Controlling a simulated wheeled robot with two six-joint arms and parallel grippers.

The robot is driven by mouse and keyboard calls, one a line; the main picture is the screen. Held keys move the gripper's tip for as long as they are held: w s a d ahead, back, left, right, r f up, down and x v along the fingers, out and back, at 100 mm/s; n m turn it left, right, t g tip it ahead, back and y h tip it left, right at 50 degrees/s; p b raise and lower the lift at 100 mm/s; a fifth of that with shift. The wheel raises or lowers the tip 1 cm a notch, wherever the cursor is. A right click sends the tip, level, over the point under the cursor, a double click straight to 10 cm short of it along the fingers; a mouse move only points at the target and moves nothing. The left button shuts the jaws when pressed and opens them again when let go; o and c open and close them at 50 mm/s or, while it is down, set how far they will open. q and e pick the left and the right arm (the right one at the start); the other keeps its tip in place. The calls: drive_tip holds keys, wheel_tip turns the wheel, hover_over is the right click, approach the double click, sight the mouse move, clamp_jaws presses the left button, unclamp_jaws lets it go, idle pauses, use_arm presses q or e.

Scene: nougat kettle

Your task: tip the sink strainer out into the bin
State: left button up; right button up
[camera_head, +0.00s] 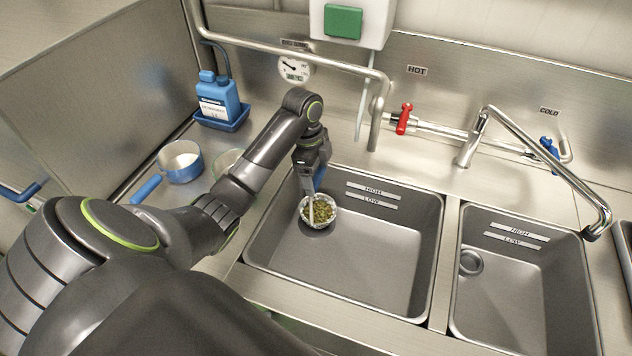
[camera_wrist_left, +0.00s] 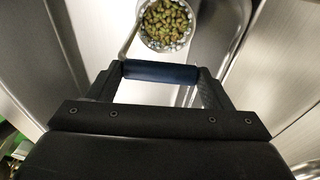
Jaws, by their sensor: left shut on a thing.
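The sink strainer (camera_head: 304,211) is a small round metal basket full of green-brown scraps. In the head view it is over the left part of the left sink basin (camera_head: 352,272), upright with its open top showing. My left gripper (camera_head: 318,181) is above and behind it, shut on its blue handle (camera_wrist_left: 160,72), which lies across between the fingers in the wrist view. The scraps (camera_wrist_left: 166,20) show at the top of that view. Whether the strainer touches the basin floor I cannot tell. No bin shows in either view, and my right gripper is not in view.
The right basin (camera_head: 515,300) is empty. A blue-handled pan (camera_head: 182,170), a clear bowl (camera_head: 227,160) and a blue bottle (camera_head: 216,103) in a tray stand on the left counter. A curved pipe (camera_head: 377,120) and a tap (camera_head: 505,125) rise behind the basins.

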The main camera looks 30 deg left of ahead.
use_arm(q)
wheel_tip(320, 180, up, 2)
drive_tip(key=shift+w+r, duration=0.15)
drive_tip(key=shift+r, duration=0.05)
wheel_tip(320, 180, up, 4)
drive_tip(key=p, duration=0.3)
wheel_tip(320, 180, up, 6)
drive_tip(key=p, duration=0.7)
drive_tip(key=shift+r, duration=0.2)
drive_tip(key=shift+f, duration=0.1)
